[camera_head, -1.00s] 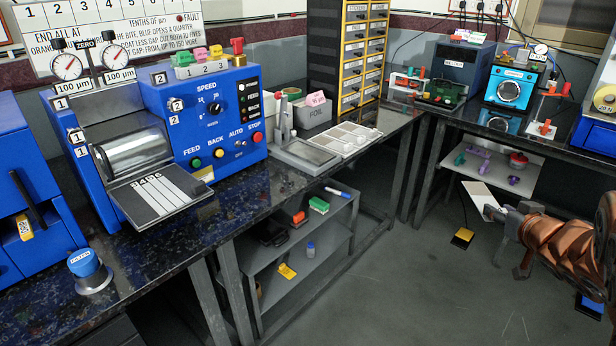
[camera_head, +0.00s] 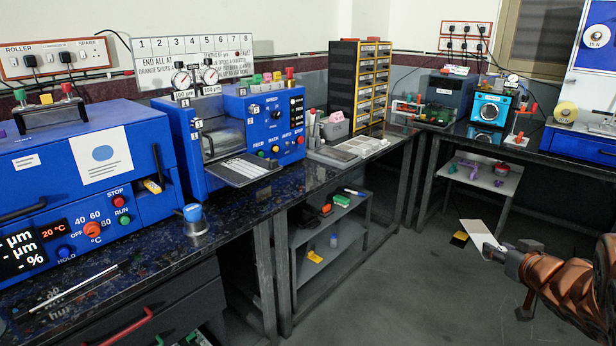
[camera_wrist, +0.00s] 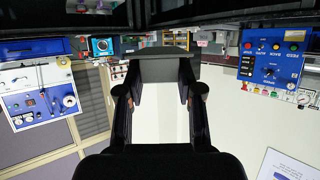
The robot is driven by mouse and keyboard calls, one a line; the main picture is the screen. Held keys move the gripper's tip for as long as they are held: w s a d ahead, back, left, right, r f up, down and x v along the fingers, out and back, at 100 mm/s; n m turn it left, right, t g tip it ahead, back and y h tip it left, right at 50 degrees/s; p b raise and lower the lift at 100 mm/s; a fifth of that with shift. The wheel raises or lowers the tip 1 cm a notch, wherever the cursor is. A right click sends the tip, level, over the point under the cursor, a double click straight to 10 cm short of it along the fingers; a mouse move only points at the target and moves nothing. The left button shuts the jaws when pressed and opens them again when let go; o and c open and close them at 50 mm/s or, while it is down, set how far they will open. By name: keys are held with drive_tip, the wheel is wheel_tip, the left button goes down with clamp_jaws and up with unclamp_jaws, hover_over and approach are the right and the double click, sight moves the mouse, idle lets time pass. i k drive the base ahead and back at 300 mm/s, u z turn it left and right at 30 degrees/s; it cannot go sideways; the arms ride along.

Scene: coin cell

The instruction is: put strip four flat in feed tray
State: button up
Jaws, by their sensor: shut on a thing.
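My gripper (camera_head: 497,248) is at the lower right of the head view, shut on a pale flat strip (camera_head: 480,238) that sticks out tilted beyond its tips. No number on the strip can be read. The held strip is far from the tray, over open floor.
The blue roller machine (camera_head: 268,118) has dial gauges on top and knobs in front. A blue oven-like unit (camera_head: 95,165) and a blue-capped jar (camera_head: 194,218) stand nearer. The floor (camera_head: 400,270) between the benches is clear.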

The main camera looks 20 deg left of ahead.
sight(244, 167)
drive_tip(key=u, duration=2.6)
drive_tip(key=i, duration=0.15)
drive_tip(key=z, duration=0.7)
